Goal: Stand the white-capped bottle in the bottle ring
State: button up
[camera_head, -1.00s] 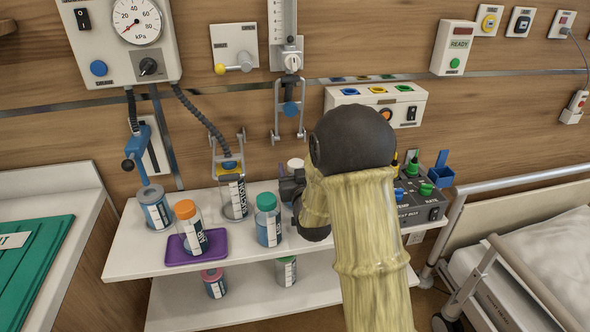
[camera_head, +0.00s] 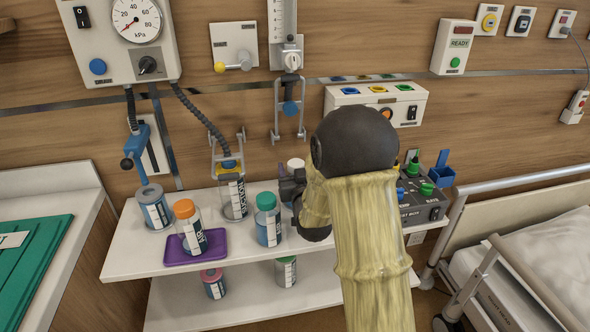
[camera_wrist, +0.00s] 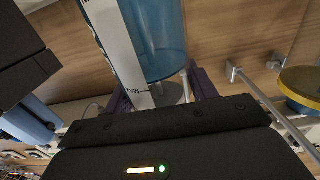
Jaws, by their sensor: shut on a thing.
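The white-capped bottle shows in the head view only as its white cap (camera_head: 295,164), just above my gripper (camera_head: 291,187); my arm and gripper hide its body. In the wrist view, a clear blue bottle body (camera_wrist: 155,40) with a white label stands between the dark fingers of my gripper (camera_wrist: 150,95), which is shut on it. A grey wire bracket (camera_head: 303,109) hangs on the wall below the flowmeter, above and behind my gripper, with a blue knob in its middle. I cannot tell for certain whether this is the bottle ring. It is empty.
A teal-capped bottle (camera_head: 268,220) stands left of my gripper. An orange-capped bottle (camera_head: 189,228) stands on a purple tray (camera_head: 220,240). A yellow-lidded bottle (camera_head: 233,195) sits under a second bracket. A grey control box (camera_head: 424,208) is right of my arm. The front shelf edge is mostly clear.

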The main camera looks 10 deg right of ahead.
dwell(0.4)
jog(key=o, duration=1.2)
jog(key=shift+o, duration=0.2)
jog(key=shift+s+f, duration=0.1)
jog(key=s+b, duration=0.4)
jog(key=s, duration=0.5)
jog(key=shift+f, duration=0.15)
jog(key=s+b, duration=0.8)
jog(key=b, duration=0.4)
jog(key=shift+r, duration=0.2)
jog(key=shift+s, duration=0.1)
